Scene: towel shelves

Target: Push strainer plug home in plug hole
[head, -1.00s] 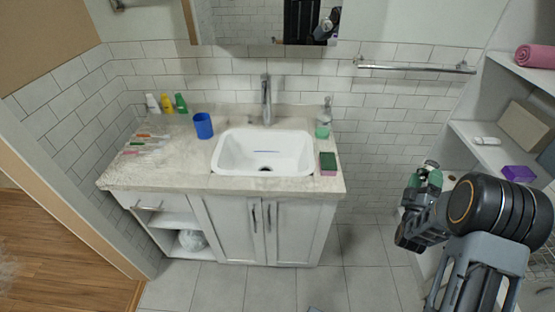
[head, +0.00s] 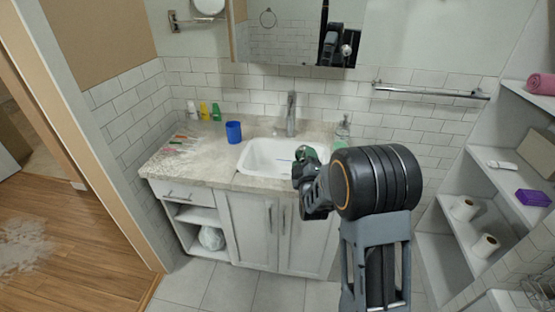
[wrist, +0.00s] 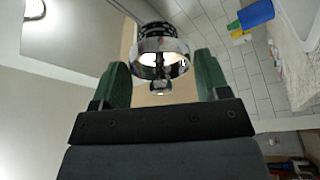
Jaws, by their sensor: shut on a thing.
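My gripper (head: 308,160) is raised in front of the sink, to the right of the middle of the head view. In the wrist view its two green fingers (wrist: 160,68) are shut on the strainer plug (wrist: 160,45), a shiny metal ring with a dark perforated basket and a small knob. The plug cannot be made out in the head view. The white sink (head: 258,155) is set in the counter, partly behind my gripper. The plug hole is not visible now in the head view.
A faucet (head: 291,115) stands behind the sink and a soap dispenser (head: 343,127) to its right. A blue cup (head: 233,132) stands left of the sink on the counter (head: 208,160). Shelves (head: 480,155) with rolls stand at right.

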